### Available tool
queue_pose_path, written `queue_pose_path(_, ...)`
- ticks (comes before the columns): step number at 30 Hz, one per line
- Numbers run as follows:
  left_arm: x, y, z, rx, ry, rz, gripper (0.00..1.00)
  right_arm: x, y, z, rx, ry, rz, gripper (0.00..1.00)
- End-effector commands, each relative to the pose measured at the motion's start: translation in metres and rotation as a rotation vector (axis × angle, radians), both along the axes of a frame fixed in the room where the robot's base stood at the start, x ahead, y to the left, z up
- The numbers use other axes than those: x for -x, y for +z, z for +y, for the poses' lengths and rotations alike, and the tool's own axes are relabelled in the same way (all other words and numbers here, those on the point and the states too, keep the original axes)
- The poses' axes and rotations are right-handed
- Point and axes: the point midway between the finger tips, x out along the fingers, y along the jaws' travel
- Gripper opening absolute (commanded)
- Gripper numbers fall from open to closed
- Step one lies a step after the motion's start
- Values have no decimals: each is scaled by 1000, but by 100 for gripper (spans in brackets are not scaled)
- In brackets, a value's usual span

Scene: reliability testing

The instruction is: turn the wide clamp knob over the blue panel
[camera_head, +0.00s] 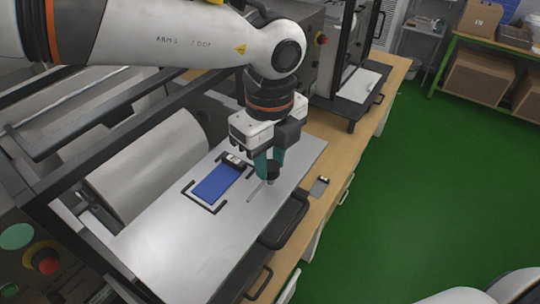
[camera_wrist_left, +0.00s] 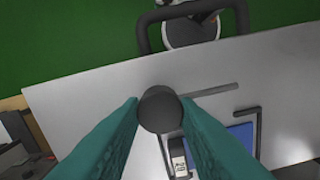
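The blue panel (camera_head: 217,183) lies flat on the pale metal plate (camera_head: 180,255), framed by black corner brackets. It also shows in the left wrist view (camera_wrist_left: 240,138), partly hidden behind a finger. The dark round clamp knob (camera_head: 272,172) stands beside the panel, with a thin bar reaching out near its foot. In the left wrist view the knob (camera_wrist_left: 160,108) fills the space between the fingertips. My left gripper (camera_head: 269,164) points down from above, with teal fingers on both sides of the knob and no visible gap. My right gripper is not in view.
A small dark-and-white block (camera_head: 236,160) sits at the panel's far end. A machine with rollers is on the left, with a red button (camera_head: 46,262). Green floor is open on the right.

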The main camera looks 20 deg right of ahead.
Motion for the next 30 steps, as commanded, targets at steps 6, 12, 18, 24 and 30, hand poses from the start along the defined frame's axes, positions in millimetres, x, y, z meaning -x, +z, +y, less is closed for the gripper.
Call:
queue_pose_path(6, 0, 0, 0, 1, -2, 0, 6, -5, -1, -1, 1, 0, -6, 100)
queue_pose_path(12, 0, -2, 0, 2, -42, -1, 6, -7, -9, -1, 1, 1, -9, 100)
queue_pose_path(18, 0, -4, -1, 4, -152, -1, 6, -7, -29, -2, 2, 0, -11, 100)
queue_pose_path(24, 0, -5, -1, 5, -325, -1, 6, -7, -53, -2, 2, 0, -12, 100)
queue_pose_path(30, 0, -3, -1, 5, -517, -1, 6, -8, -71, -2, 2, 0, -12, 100)
